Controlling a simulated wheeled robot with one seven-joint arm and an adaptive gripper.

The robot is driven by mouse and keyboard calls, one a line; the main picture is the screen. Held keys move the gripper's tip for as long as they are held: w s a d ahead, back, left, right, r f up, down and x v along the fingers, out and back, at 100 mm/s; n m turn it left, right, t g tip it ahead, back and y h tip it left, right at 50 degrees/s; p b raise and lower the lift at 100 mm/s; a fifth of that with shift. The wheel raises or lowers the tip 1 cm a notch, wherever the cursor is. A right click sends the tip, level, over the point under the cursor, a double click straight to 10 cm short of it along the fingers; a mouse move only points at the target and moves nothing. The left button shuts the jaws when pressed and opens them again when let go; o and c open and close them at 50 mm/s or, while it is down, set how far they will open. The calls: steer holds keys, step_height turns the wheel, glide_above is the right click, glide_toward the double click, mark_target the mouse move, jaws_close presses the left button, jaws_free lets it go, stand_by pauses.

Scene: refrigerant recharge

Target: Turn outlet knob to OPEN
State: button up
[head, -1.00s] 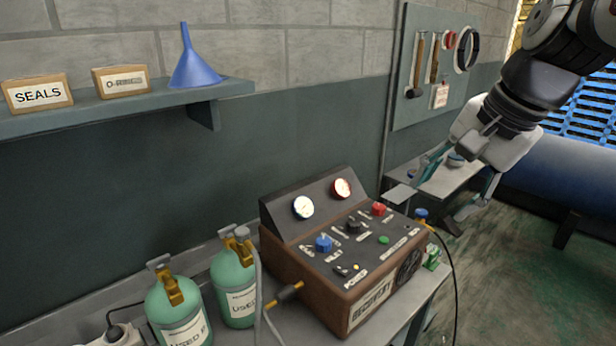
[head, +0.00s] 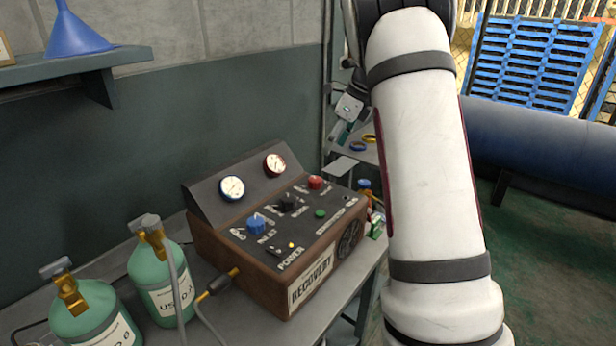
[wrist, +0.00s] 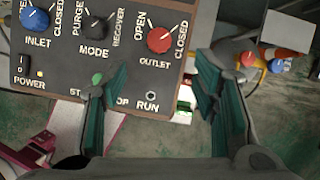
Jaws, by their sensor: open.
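The red outlet knob (wrist: 160,40) is on the recovery machine's panel, with OPEN printed at its upper left and CLOSED at its right. Its white mark seems to point up and right, toward the CLOSED side. In the head view the knob (head: 316,182) is at the panel's back right. My gripper (wrist: 158,95) is open and empty, its teal-padded fingers wide apart. In the wrist view the knob lies beyond the fingertips, between their lines and touched by neither. In the head view my gripper (head: 346,128) shows only partly, beyond the machine's right side; my arm stands close by.
The recovery machine (head: 210,235) stands on a bench. The blue inlet knob (wrist: 36,18), black mode knob (wrist: 95,27) and green button (wrist: 97,78) share the panel. Green cylinders (head: 160,285) stand left of it. A blue-capped bottle (head: 364,188) stands right of the machine.

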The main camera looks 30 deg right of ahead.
mark_target(315, 179)
steer(key=p+x, duration=0.1)
steer(key=x, duration=1.2)
steer(key=shift+s+a+f, duration=0.1)
steer(key=c, duration=1.2)
